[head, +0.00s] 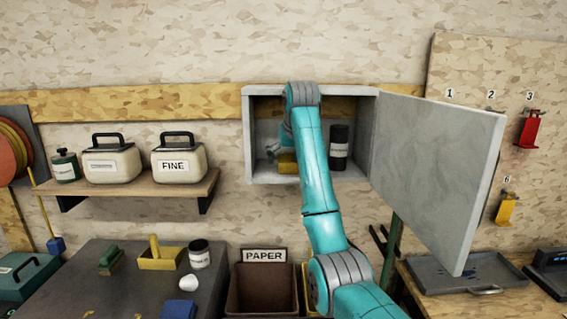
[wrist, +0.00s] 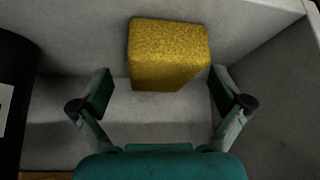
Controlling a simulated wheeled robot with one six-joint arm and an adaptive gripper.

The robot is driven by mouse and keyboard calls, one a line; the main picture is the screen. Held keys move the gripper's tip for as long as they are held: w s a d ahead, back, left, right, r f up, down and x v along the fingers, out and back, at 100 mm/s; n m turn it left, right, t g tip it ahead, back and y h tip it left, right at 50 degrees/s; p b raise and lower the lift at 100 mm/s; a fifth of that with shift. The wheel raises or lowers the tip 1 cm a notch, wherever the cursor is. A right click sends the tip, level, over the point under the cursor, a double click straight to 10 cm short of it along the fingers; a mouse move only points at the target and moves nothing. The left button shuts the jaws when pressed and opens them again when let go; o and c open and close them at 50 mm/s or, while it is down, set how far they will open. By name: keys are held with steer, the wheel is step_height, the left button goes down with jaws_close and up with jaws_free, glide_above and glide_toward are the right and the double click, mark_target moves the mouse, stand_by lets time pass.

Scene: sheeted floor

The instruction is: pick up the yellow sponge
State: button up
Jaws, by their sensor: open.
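The yellow sponge (wrist: 168,55) is a block lying inside the open wall cabinet (head: 249,135). In the wrist view it is ahead of my gripper (wrist: 166,98), roughly centred between the two fingers and slightly beyond their tips. My gripper is open and empty, with a finger to each side. In the head view my teal arm reaches into the cabinet and hides part of the sponge (head: 287,163); my gripper (head: 274,150) shows only partly there.
A black labelled canister (head: 339,146) stands in the cabinet; it shows at the left in the wrist view (wrist: 14,95). The cabinet's grey door (head: 435,165) is swung open to the right. A shelf (head: 130,188) with two labelled boxes hangs at the left.

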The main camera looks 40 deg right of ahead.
steer(key=shift+w+d+f, duration=0.1)
steer(key=shift+w+f, duration=0.1)
steer(key=shift+f, duration=0.15)
steer(key=c, duration=1.2)
steer(key=shift+c, duration=0.2)
steer(key=shift+r, duration=0.15)
